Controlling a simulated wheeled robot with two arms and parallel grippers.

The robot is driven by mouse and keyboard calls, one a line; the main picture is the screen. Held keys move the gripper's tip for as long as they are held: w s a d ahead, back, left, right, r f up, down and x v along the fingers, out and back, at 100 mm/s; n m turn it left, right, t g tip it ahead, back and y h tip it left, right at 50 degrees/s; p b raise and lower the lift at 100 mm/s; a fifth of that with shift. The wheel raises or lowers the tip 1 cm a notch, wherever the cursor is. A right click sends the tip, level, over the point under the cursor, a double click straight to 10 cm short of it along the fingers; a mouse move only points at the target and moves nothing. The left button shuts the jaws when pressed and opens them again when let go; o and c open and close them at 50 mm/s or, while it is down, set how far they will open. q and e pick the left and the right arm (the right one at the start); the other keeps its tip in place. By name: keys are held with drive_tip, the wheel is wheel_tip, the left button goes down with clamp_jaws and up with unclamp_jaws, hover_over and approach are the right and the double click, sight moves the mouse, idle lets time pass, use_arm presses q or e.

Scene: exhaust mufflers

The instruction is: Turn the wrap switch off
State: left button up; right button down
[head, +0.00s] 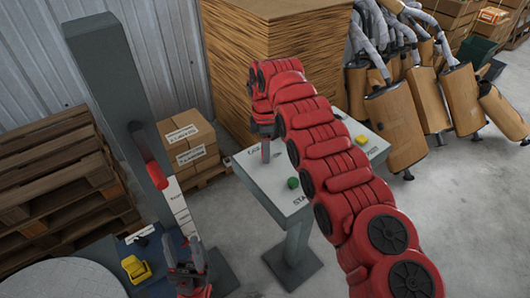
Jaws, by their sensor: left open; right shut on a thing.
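A grey control console (252,182) stands on a post in the middle of the head view. It has a green button (293,183), a yellow button (361,140) and a small upright grey switch lever (265,152). My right gripper (264,132) is at the console's far left part, shut on the top of this lever. The red arm hides much of the console top and part of its lettering. My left gripper (190,262) is low in the view, left of the console, open and apart from it.
A tall grey column (112,90) with a red part (150,158) stands at left, by a round grey plate (62,282) and a yellow piece (136,268). Wooden pallets (60,180), cardboard boxes (187,137), a large wooden crate (230,65) and several mufflers (395,125) surround the console.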

drive_tip(key=n, duration=0.5)
drive_tip(key=shift+n, duration=0.4)
idle(0.3)
drive_tip(key=shift+c, duration=1.4)
unclamp_jaws()
drive_tip(key=shift+r, duration=0.15)
drive_tip(key=shift+r, duration=0.35)
wheel_tip(320, 180, up, 6)
drive_tip(key=shift+a+f+p, duration=0.15)
drive_tip(key=shift+p, duration=0.9)
wheel_tip(320, 180, up, 11)
drive_tip(key=p, duration=1.1)
drive_tip(key=shift+d, duration=0.2)
